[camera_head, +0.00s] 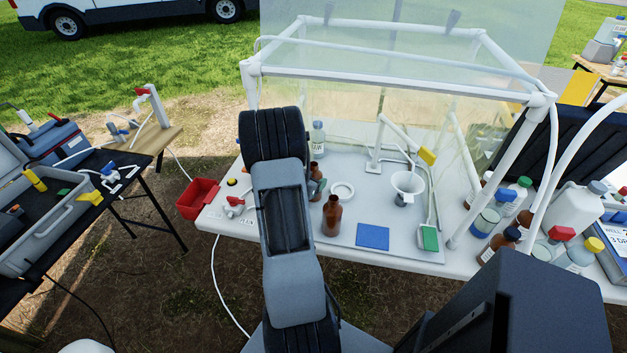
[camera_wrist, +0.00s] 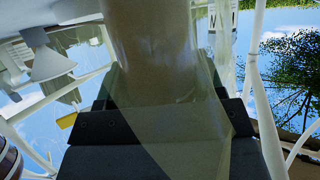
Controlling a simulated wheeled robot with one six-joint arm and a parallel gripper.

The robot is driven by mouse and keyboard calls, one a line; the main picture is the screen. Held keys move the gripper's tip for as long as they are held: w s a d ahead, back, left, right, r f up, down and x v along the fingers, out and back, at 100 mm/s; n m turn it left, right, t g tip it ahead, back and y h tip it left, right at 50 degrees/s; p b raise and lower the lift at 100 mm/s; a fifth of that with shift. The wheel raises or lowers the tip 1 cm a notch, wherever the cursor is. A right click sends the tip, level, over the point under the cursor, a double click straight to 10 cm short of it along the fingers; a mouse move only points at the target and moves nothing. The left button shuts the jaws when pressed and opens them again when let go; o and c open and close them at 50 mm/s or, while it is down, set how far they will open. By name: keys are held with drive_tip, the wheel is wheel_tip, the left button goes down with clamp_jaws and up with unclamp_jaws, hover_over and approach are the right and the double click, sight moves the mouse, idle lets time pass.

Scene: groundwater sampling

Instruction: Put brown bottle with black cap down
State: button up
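My gripper (camera_wrist: 165,135) shows in the wrist view, its dark fingers on both sides of a large brownish, see-through cylinder (camera_wrist: 155,50). This looks like the brown bottle, held very close to the camera; its cap is not visible. In the head view my arm hides most of the gripper. Another brown bottle (camera_head: 331,217), with no cap visible, stands upright on the white table (camera_head: 235,226), just right of my arm.
A blue pad (camera_head: 373,237), a white ring (camera_head: 342,190) and a funnel (camera_head: 408,187) are near the bottle. A clear-walled frame (camera_head: 395,82) surrounds the back. Several bottles, including a brown one with a dark cap (camera_head: 499,241), crowd the right. A red bin (camera_head: 198,198) hangs left.

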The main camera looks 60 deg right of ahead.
drive_tip(key=o, duration=0.5)
drive_tip(key=shift+c, duration=0.2)
drive_tip(key=shift+r, duration=0.1)
drive_tip(key=v, duration=1.2)
drive_tip(key=shift+p, duration=0.45)
drive_tip(key=shift+s, duration=0.1)
